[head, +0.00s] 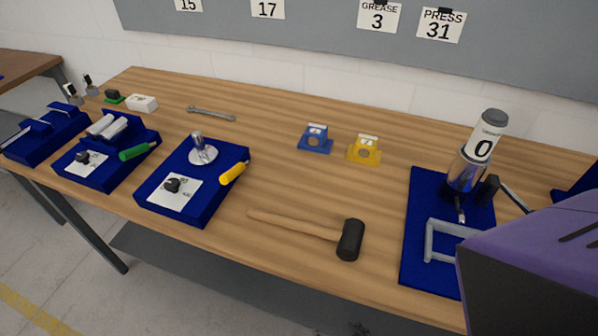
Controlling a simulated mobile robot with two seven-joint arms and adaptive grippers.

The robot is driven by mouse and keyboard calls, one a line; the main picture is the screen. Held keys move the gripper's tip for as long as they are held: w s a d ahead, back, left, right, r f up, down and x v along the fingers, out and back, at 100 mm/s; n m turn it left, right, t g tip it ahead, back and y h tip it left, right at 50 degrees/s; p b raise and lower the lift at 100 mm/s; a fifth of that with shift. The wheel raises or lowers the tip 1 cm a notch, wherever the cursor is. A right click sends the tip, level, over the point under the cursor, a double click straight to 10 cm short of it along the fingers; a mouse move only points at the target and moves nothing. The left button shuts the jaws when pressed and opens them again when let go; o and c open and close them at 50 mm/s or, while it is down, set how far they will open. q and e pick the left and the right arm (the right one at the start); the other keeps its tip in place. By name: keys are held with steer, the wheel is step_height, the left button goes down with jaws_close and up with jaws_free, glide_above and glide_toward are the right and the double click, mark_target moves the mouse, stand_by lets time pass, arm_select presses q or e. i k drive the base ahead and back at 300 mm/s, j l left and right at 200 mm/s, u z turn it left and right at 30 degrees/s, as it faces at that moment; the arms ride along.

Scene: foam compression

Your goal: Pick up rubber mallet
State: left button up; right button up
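The rubber mallet (349,240) lies on the wooden workbench, near its front edge and right of centre. Its black head is at the right end, and its pale wooden handle points left and slightly back. Nothing covers it. A purple and black part, which looks like part of my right arm, fills the lower right corner in the head view. No gripper fingers show, and the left arm is not in view.
Right of the mallet, a blue mat (418,230) holds a press with a grey-capped cylinder (487,135) and a metal frame. Behind are a blue holder (316,140), a yellow holder (364,150) and a wrench (211,113). Bare bench surrounds the mallet.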

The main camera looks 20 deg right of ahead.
mark_target(349, 240)
steer(key=z, duration=0.9)
steer(key=k+l, duration=0.3)
steer(key=l, duration=0.2)
steer(key=k+l+u, duration=0.1)
steer(key=k+l, duration=0.25)
steer(key=l, duration=0.15)
steer(key=i, duration=0.5)
